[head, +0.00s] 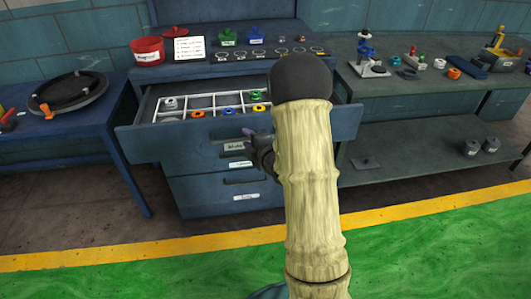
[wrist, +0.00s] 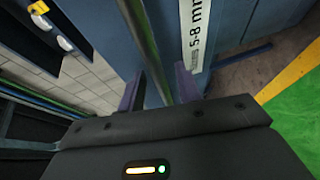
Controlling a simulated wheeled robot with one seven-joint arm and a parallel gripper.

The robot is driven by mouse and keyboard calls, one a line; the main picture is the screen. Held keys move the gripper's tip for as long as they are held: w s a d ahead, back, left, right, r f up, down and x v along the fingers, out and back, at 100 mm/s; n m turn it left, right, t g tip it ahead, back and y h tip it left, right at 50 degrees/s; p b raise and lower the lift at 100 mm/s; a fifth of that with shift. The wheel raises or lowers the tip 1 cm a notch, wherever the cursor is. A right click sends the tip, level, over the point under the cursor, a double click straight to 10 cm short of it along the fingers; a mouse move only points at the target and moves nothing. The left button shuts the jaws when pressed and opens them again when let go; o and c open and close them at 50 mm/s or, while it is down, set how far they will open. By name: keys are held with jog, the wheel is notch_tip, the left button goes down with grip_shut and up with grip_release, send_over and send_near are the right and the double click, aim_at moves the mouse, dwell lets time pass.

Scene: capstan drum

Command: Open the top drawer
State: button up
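The top drawer (head: 142,142) of the blue cabinet is pulled out in the head view. Its white-divided compartments with small coloured rings show. My gripper (head: 246,133) is at the drawer's front, beside its label; my arm hides the right part of the drawer. In the wrist view, the bar handle (wrist: 149,40) runs between the two fingers of my gripper (wrist: 160,86). The fingers stand apart with a gap visible beside the bar, so they are around the handle rather than closed on it. A white label reading 5-8 mm (wrist: 196,35) is beside the handle.
Lower drawers (head: 195,190) are shut beneath. A red bucket (head: 148,51) and several small parts stand on the cabinet top. A left table (head: 60,130) holds a black round tray (head: 68,93). A right workbench (head: 400,95) holds tools. Green floor (head: 150,280) in front is clear.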

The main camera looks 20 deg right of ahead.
jog(key=b+v, duration=0.7)
jog(key=v, duration=0.4)
jog(key=shift+f+b, duration=0.25)
jog(key=shift+b, duration=0.15)
jog(key=shift+b, duration=0.45)
jog(key=b+v, duration=0.5)
jog(key=shift+s+r+b, duration=0.15)
jog(key=shift+s+b, duration=0.05)
jog(key=shift+b, duration=0.15)
